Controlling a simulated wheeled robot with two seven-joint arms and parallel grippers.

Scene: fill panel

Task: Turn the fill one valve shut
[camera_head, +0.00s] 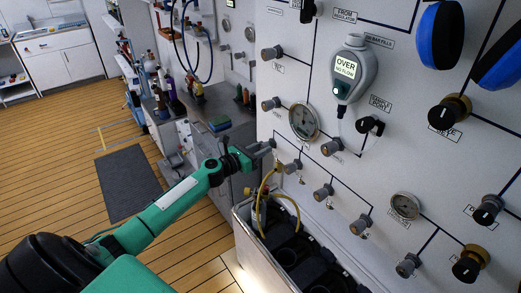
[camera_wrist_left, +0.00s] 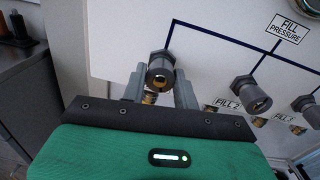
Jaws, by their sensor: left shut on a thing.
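The fill one valve (camera_wrist_left: 161,66) is a grey knob with a brass fitting at the left end of the fill row on the white panel. In the wrist view my left gripper (camera_wrist_left: 160,88) has one finger on each side of this valve, shut on it. In the head view the left gripper (camera_head: 264,148) reaches the panel's lower left edge, and its fingers mostly hide the valve. The valve's own label is hidden. My right gripper is not in view.
The fill 2 valve (camera_wrist_left: 250,92) sits just right of the gripper, with another valve (camera_wrist_left: 308,104) beyond it. A yellow hose (camera_head: 262,205) hangs below, into an open bin (camera_head: 252,249). A gauge (camera_head: 304,122) is above right. The wooden floor at left is mostly clear.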

